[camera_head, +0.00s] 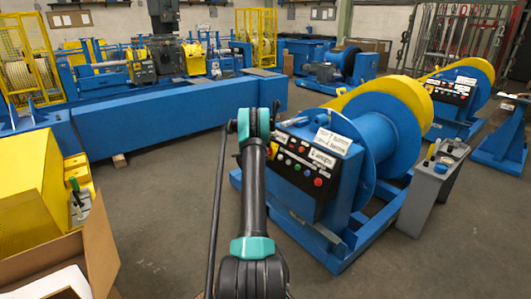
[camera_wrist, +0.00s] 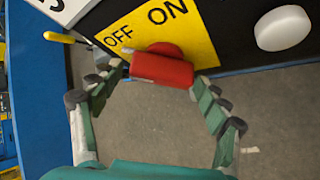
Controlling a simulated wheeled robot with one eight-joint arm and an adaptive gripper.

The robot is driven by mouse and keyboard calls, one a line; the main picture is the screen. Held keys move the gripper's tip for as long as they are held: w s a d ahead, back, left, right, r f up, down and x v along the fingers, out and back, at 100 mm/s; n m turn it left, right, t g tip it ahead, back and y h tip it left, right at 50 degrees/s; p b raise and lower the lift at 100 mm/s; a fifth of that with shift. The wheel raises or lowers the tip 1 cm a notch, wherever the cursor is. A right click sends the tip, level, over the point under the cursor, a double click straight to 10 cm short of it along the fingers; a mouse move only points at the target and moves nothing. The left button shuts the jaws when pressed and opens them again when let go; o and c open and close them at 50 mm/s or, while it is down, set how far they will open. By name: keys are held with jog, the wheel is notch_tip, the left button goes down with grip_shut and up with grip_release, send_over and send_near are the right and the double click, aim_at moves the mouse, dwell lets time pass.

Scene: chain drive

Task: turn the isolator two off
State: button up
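The isolator's red handle (camera_wrist: 162,68) sits on a yellow plate (camera_wrist: 196,42) marked OFF and ON in the wrist view. A small white mark at the handle's left end lies just below the word OFF; ON is farther up and right. My gripper (camera_wrist: 160,76) has its green fingers apart, one beside each end of the red handle. I cannot tell whether the fingertips touch it. In the head view, the yellow plate (camera_head: 273,150) shows at the left edge of the black control panel (camera_head: 309,166), and my arm hides most of my gripper there.
A white round button (camera_wrist: 283,28) is right of the plate. The panel belongs to a blue winder with a large drum (camera_head: 372,128). A grey stand (camera_head: 430,192) is to its right. A similar machine (camera_head: 456,92) stands behind. An open cardboard box (camera_head: 75,255) is at lower left.

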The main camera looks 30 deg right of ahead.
jog(key=v, duration=1.2)
dwell(0.6)
